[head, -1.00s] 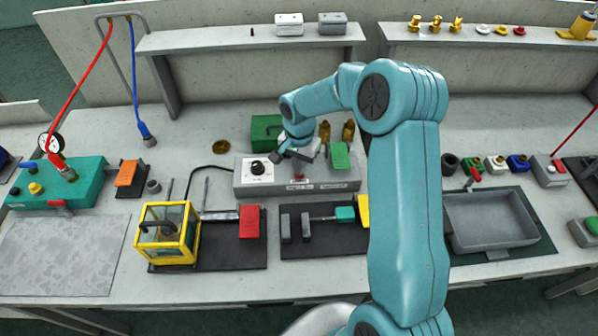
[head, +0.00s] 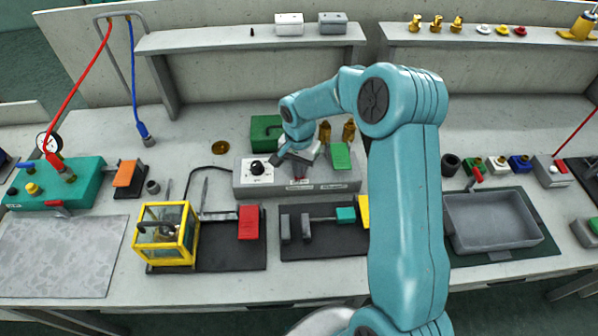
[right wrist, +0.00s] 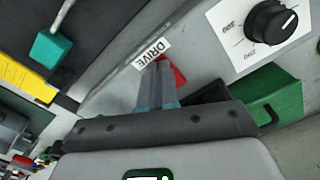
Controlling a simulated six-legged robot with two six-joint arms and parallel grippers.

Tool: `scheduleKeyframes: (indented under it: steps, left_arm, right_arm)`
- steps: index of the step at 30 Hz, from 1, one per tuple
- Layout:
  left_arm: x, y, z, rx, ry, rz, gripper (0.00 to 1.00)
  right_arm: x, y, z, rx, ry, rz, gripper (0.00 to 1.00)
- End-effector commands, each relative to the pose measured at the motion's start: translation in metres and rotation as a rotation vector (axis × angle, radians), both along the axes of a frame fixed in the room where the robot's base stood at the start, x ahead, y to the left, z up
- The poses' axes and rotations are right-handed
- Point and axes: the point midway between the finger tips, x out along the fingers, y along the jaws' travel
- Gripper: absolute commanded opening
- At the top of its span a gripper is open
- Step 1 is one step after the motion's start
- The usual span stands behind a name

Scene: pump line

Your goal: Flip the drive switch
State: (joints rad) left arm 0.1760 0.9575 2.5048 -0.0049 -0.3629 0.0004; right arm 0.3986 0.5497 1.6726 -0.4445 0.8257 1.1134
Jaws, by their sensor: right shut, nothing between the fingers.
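The drive switch is a small red lever (right wrist: 178,74) beside a white DRIVE label (right wrist: 151,53) in the right wrist view. It sits on the grey control box (head: 246,183); in the head view my gripper mostly covers it. My right gripper (right wrist: 160,76) is shut and empty. Its fingertips are right beside the red lever and overlap part of it in the right wrist view; I cannot tell whether they touch. In the head view the right gripper (head: 297,163) is over the middle of the box. My left gripper is not in view.
A black dial (head: 257,167) is on the box's left end, with a green block (head: 341,156) on its right. A green box (head: 266,128) and brass parts (head: 349,130) stand behind. A yellow-framed guard (head: 165,235) and a red block (head: 249,222) are in front.

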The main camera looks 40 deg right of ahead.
Motion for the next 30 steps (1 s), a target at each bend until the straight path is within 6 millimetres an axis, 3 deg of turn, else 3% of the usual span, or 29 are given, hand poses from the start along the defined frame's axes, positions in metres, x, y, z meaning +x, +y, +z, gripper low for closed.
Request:
scheduleKeyframes:
  steps: [24,30]
  left_arm:
    - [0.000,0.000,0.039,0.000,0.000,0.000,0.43]
    - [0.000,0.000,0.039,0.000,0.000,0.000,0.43]
  right_arm:
    - [-0.001,0.001,0.066,0.002,0.004,0.001,0.00]
    - [-0.001,0.001,0.069,0.002,0.004,0.001,0.00]
